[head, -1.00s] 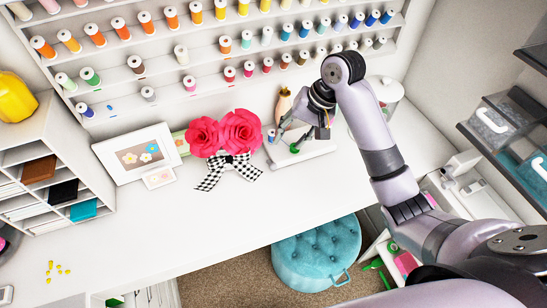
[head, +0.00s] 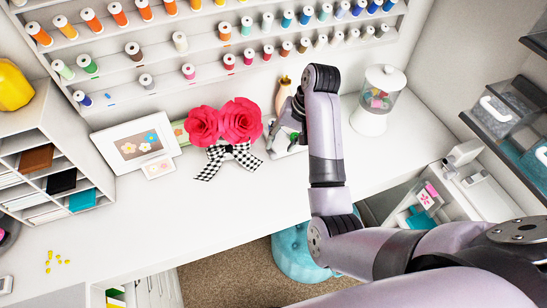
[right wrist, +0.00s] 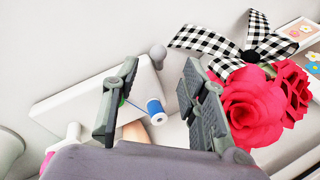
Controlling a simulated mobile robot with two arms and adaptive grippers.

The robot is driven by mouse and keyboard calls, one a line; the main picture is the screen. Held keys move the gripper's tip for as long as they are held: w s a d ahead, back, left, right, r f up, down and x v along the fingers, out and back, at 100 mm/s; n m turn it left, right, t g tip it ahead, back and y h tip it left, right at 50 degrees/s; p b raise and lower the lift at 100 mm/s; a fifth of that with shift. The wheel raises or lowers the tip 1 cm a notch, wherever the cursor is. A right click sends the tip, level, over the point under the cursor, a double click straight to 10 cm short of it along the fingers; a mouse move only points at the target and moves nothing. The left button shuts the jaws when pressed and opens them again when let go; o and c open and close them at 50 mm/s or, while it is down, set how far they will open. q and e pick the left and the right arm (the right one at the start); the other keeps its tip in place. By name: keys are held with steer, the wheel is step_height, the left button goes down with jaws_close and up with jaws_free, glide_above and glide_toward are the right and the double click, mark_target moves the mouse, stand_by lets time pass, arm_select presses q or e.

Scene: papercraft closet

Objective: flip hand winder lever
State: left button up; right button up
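The hand winder shows in the right wrist view as a long white base (right wrist: 75,108) with a grey knob (right wrist: 158,54) at one end and a blue thread spool (right wrist: 155,108) beside it. In the head view, the winder's white base (head: 286,153) is mostly hidden behind my right gripper (head: 276,136). In the right wrist view my right gripper (right wrist: 160,66) is open, its two fingers apart. The knob and blue spool appear between the fingers, but I cannot tell whether either finger touches them. My left gripper is not in view.
Pink paper roses (head: 226,122) with a checkered bow stand close left of the winder. A gold vase (head: 283,95) is behind it and a clear jar (head: 378,95) to the right.

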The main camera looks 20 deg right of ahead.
mark_target(275, 154)
steer(key=p+x, duration=0.1)
steer(key=x, duration=0.6)
steer(key=shift+a+f, duration=0.1)
steer(key=shift+f, duration=0.3)
steer(key=shift+c, duration=0.2)
jaws_close()
